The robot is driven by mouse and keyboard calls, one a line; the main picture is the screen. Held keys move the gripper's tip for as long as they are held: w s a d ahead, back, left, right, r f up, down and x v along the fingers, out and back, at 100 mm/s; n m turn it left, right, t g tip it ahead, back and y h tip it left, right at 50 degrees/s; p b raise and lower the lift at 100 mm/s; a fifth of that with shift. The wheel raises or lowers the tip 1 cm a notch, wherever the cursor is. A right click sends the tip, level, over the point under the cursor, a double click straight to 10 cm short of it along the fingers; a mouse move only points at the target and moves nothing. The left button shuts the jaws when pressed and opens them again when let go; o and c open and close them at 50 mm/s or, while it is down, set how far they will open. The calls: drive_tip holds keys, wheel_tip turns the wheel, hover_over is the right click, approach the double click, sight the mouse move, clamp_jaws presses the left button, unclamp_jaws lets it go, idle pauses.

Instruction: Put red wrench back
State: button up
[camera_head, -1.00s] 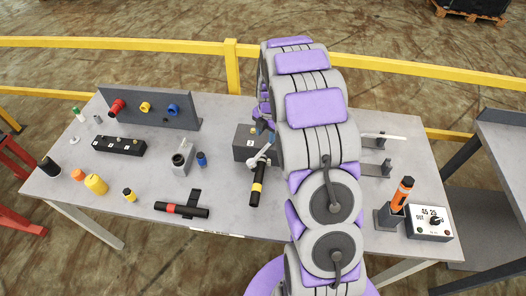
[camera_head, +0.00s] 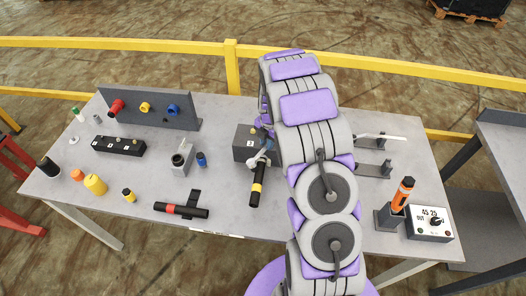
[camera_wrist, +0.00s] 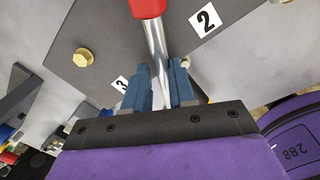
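The red wrench shows in the wrist view as a red end (camera_wrist: 148,7) and a silver shaft (camera_wrist: 157,40). Its lower part runs between the blue fingers of my gripper (camera_wrist: 160,75), which look closed on the shaft. In the head view my arm hides the wrench, and only a little of my gripper (camera_head: 264,133) shows beside the dark block (camera_head: 243,138) marked 3. In the wrist view the dark plate (camera_wrist: 112,38) with labels 2 and 3 and a brass bolt (camera_wrist: 84,57) lies behind the wrench.
A pale rod-like tool (camera_head: 380,136) rests at dark brackets (camera_head: 372,170) on the right. A yellow-banded black tool (camera_head: 257,187) and a red-banded one (camera_head: 182,210) lie at the front. An orange tool (camera_head: 402,194) stands in a holder beside a dial box (camera_head: 430,222).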

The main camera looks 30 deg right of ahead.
drive_tip(key=shift+d, duration=0.75)
clamp_jaws()
drive_tip(key=shift+a, duration=0.55)
